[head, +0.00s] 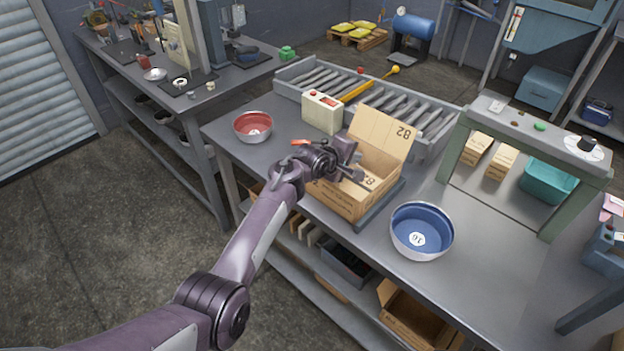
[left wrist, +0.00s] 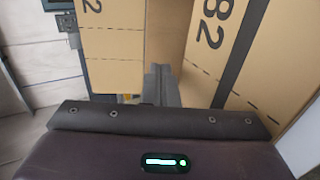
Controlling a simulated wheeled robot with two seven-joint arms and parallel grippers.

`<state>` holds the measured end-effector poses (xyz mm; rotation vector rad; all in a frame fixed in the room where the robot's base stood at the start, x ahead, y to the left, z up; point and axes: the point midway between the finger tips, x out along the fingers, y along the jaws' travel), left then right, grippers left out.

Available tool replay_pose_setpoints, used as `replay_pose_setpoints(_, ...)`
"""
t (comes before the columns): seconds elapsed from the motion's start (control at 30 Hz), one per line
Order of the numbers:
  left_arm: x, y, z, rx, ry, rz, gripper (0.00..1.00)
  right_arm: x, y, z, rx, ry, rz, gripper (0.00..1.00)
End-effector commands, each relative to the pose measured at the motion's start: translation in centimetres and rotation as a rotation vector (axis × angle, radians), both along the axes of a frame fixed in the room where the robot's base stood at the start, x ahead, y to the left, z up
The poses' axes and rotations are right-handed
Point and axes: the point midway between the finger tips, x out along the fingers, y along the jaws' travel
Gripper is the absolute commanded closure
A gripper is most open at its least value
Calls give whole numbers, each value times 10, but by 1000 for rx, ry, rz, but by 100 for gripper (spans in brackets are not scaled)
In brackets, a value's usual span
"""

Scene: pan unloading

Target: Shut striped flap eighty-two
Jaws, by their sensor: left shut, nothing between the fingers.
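An open cardboard box (head: 343,201) stands on the grey workbench. Its back flap (head: 379,133), marked 82, stands up and leans back. In the left wrist view a panel marked 82 (left wrist: 212,60), with a dark stripe along it, fills the upper right. Another cardboard panel (left wrist: 112,40), with part of a number, is to its left. My left gripper (head: 356,176) is shut and empty over the near left part of the box opening. In the wrist view its fingers (left wrist: 161,86) point between the two panels. Contact with the cardboard cannot be told. My right gripper is not in view.
A red bowl (head: 253,126) and a cream block-shaped device (head: 322,111) stand left of and behind the box. A blue bowl (head: 422,230) stands to the right. A long slotted rack (head: 290,72) runs behind. A green frame (head: 535,138) spans the bench's right side.

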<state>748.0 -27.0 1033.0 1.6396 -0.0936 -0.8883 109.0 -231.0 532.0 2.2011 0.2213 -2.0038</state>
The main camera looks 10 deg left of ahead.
Motion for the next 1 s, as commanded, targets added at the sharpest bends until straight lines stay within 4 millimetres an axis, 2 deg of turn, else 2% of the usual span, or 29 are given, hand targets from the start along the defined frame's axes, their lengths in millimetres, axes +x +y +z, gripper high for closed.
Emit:
replay_pose_setpoints(0.67,0,0,19,-1,-1,0,100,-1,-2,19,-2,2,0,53)
replay_pose_setpoints(0.77,0,-1,27,-1,-2,0,100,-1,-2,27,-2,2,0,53)
replay_pose_setpoints(1.0,2,-3,64,-1,-3,1,100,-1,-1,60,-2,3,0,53)
